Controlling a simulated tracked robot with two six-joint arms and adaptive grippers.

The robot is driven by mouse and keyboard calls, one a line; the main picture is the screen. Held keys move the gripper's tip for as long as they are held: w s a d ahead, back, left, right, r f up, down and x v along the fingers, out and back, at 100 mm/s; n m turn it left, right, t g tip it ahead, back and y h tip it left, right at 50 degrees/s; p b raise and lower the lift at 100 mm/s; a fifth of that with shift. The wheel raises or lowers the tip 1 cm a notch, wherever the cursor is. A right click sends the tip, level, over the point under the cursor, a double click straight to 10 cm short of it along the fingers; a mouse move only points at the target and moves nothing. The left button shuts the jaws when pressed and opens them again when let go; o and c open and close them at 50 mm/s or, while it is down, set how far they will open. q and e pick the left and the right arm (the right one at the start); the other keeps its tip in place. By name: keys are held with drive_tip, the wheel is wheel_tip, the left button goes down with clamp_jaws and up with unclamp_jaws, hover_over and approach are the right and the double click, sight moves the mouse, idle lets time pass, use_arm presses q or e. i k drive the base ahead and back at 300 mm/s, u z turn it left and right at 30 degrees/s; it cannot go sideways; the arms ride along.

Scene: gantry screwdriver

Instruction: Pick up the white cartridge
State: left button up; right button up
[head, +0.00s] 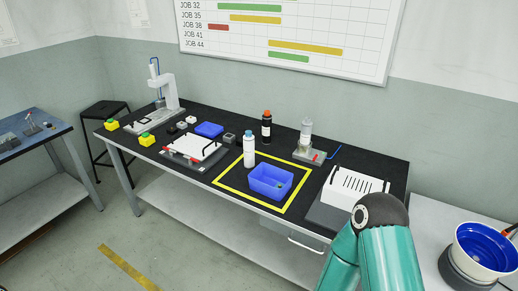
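A white cartridge (249,151) with a small blue top stands upright on the black bench top. It is just behind and left of the blue bin (289,183), close to the yellow square outline. Nothing is holding it. A teal link of one of my arms shows at the lower right, far from the cartridge. Neither of my grippers is in view.
A black bottle (267,128) with an orange cap stands behind the cartridge. A dispenser stand (306,148) and a slotted white box (349,187) are to the right. A white-topped fixture (191,145) and a gantry (166,94) are to the left.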

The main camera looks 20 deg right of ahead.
sight(248, 141)
drive_tip(key=i, duration=0.85)
drive_tip(key=u, duration=0.05)
